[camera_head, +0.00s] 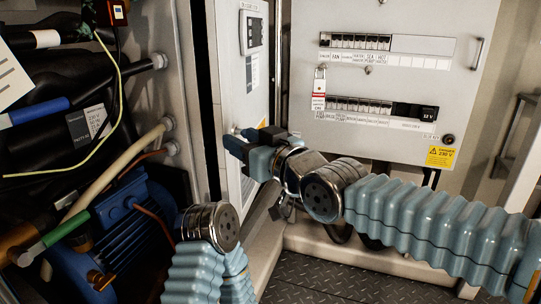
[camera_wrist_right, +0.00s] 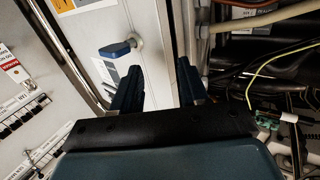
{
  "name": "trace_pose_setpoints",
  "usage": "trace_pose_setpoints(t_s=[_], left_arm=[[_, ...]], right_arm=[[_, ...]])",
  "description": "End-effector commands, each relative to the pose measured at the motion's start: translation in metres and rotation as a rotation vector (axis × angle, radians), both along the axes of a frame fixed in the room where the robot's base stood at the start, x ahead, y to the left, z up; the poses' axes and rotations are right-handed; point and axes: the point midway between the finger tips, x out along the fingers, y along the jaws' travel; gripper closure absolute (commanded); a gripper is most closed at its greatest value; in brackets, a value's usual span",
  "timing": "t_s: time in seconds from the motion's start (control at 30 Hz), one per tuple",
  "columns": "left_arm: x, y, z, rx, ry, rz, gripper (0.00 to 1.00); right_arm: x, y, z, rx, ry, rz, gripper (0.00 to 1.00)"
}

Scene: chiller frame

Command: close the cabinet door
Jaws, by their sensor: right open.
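The pale grey cabinet door (camera_head: 228,60) stands at a steep angle in the head view, left of the breaker panel, with a dark gap along its left edge. I take it to be the white panel (camera_wrist_right: 152,20) in the right wrist view, which carries a blue-gripped handle (camera_wrist_right: 120,48). My right gripper (camera_head: 238,138) is at the lower part of the door, fingers apart and empty. In the wrist view its fingers (camera_wrist_right: 160,75) point toward the panel, just right of and below the handle. I cannot tell whether they touch the door. My left gripper is not visible.
The breaker panel (camera_head: 380,75) faces me behind the right arm. Pipes, cables and a blue motor (camera_head: 120,220) crowd the left. A frame post (camera_head: 200,100) stands between them and the door. Some dark tread-plate floor (camera_head: 330,285) is clear below.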

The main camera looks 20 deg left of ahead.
Motion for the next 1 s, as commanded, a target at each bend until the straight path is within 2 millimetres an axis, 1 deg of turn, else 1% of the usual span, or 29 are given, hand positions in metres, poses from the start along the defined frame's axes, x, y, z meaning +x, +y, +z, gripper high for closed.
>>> trace_pose_setpoints(t_s=[0.03, 0.1, 0.2, 0.3, 0.4, 0.6, 1.0], left_arm=[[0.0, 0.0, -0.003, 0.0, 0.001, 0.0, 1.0], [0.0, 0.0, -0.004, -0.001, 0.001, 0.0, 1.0], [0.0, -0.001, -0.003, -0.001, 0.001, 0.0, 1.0], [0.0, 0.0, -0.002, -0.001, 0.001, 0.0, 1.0], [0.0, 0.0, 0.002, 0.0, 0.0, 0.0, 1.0], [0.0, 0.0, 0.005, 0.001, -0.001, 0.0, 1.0], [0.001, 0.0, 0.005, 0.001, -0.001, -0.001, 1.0]], right_arm=[[-0.004, -0.015, -0.001, 0.0, -0.001, -0.006, 0.56], [-0.011, -0.034, 0.0, 0.001, 0.0, -0.008, 0.56], [-0.021, -0.056, 0.0, 0.0, 0.0, -0.008, 0.56], [-0.029, -0.071, 0.0, -0.001, 0.0, -0.008, 0.56], [-0.034, -0.081, 0.001, 0.001, 0.002, -0.006, 0.56], [-0.041, -0.092, 0.0, 0.0, 0.001, -0.004, 0.56], [-0.041, -0.093, -0.002, -0.001, 0.005, -0.004, 0.56]])
